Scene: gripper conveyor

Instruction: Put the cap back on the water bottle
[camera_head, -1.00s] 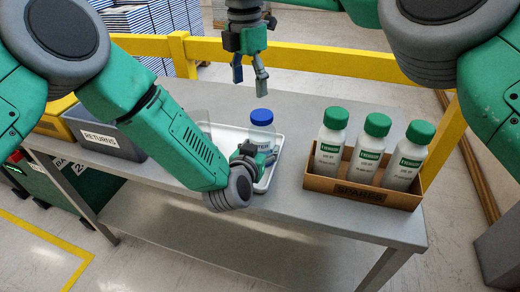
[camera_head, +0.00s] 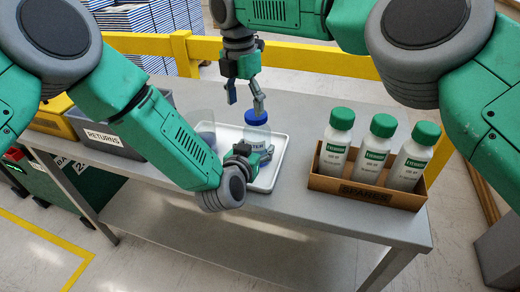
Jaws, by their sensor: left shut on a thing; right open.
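The clear water bottle (camera_head: 258,131) stands upright on the white tray (camera_head: 278,166), its label partly hidden. The blue cap (camera_head: 256,118) is on top of the bottle; I cannot tell whether it is screwed tight. My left gripper (camera_head: 250,154) is shut around the lower part of the bottle and hides some of it. My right gripper (camera_head: 245,100) points down from above, open, with its fingers spread. Its right fingertip is at the cap's top edge in the picture; I cannot tell whether they touch. Its left finger is clear of the cap.
A cardboard box (camera_head: 365,193) labelled SPARES holds several white bottles with green caps, right of the tray. A yellow rail (camera_head: 315,60) runs behind the table (camera_head: 300,110).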

